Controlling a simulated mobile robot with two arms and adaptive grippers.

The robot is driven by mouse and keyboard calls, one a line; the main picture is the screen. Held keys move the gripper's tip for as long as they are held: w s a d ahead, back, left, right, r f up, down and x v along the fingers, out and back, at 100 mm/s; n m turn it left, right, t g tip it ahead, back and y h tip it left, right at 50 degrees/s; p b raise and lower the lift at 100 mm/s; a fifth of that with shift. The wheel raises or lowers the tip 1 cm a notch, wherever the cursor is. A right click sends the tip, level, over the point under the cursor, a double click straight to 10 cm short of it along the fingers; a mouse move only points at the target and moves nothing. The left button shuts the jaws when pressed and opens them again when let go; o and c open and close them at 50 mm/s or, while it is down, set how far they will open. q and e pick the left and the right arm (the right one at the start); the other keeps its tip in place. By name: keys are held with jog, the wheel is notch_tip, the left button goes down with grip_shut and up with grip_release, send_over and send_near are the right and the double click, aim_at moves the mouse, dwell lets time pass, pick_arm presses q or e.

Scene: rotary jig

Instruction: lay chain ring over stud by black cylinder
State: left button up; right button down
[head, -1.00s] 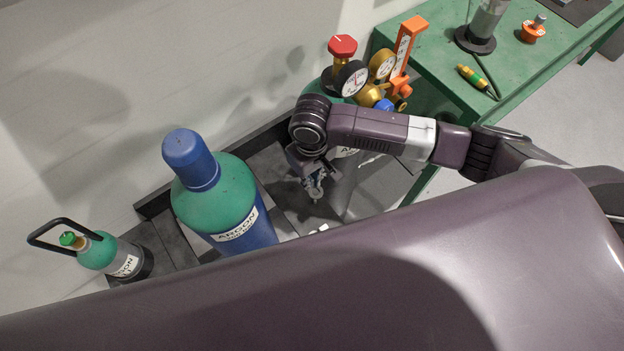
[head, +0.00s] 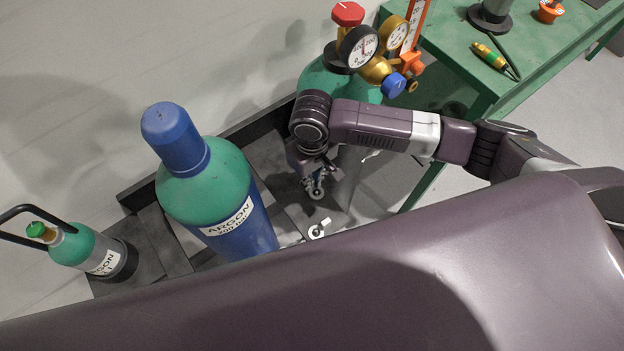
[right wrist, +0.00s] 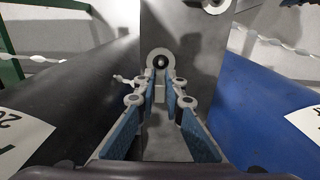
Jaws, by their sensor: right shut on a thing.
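My right gripper (head: 317,186) points down between the blue argon cylinder (head: 240,226) and the black cylinder, which has a green shoulder (head: 318,78). In the right wrist view the black cylinder (right wrist: 85,95) is at left and the gripper (right wrist: 162,90) has its blue-padded fingers close together. They are shut on the pale chain ring (right wrist: 151,60) at their tips. A dark round stud head (right wrist: 160,63) shows inside the ring's hole. I cannot tell whether the ring is around the stud or above it. My left gripper is not in view.
A second pale disc with a stud (head: 316,232) lies nearer me on the rack. Pale chain (right wrist: 262,40) shows beside the cylinders. Gauges (head: 358,47) top the black cylinder. A green bench (head: 450,60) stands right, a small argon bottle (head: 85,250) left.

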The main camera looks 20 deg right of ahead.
pick_arm(q)
jog(key=shift+s+a+f, duration=0.1)
jog(key=shift+a, duration=0.1)
pick_arm(e)
jog(key=shift+f, duration=0.55)
jog(key=c, duration=1.9)
grip_release()
jog(key=shift+c, duration=0.2)
pick_arm(q)
jog(key=shift+a, duration=0.15)
pick_arm(e)
notch_tip(320, 180, up, 12)
